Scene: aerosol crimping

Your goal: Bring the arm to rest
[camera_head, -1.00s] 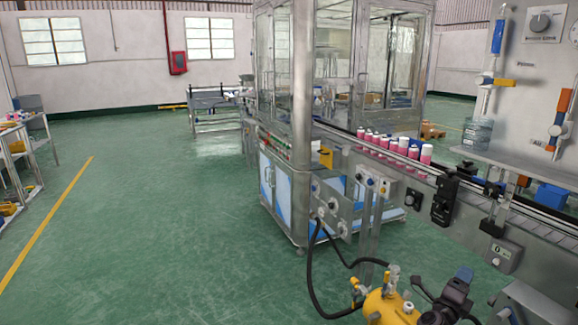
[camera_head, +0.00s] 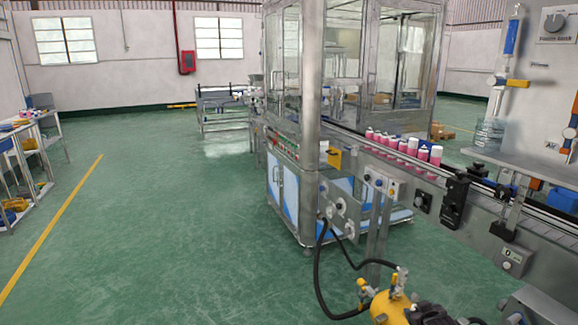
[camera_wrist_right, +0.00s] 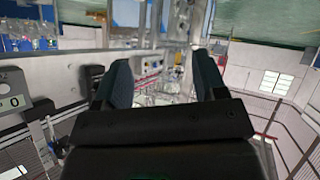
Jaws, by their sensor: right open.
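My right gripper (camera_head: 432,314) shows only as a dark piece at the bottom edge of the head view, beside the yellow tank, and most of it is cut off. In the right wrist view its two dark fingers (camera_wrist_right: 163,82) stand wide apart with nothing between them. My left gripper and arm are not in view.
A conveyor (camera_head: 455,182) with several pink cans (camera_head: 403,146) runs out of a glass-walled machine (camera_head: 345,75). A yellow tank (camera_head: 390,308) with a black hose stands on the floor at the bottom. The green floor (camera_head: 160,225) to the left is clear.

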